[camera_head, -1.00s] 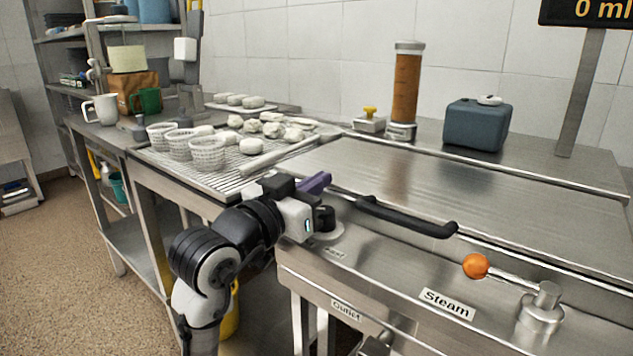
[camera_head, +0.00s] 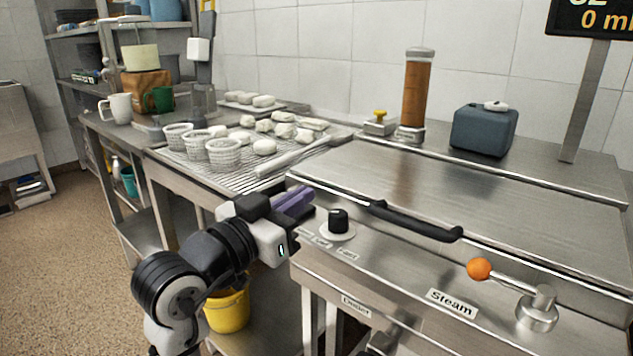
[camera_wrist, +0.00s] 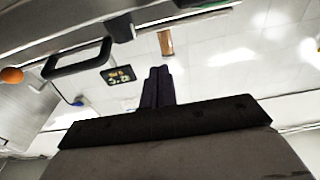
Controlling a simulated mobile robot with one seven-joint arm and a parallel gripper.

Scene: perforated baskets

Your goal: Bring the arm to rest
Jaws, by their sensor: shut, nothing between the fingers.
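My gripper (camera_head: 296,201) has purple fingers and is at the left front corner of the steel machine, left of its black knob (camera_head: 338,222). It is shut and empty. In the wrist view the fingers (camera_wrist: 158,84) are together and point at the wall, with nothing between them. My forearm comes up from the bottom left of the head view.
The steel machine has a closed lid with a black handle (camera_head: 415,222) and an orange-knobbed lever (camera_head: 480,268). Perforated baskets (camera_head: 224,153) and white lumps (camera_head: 284,130) are on the wire rack (camera_head: 217,178) behind. A yellow bucket (camera_head: 229,312) stands below.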

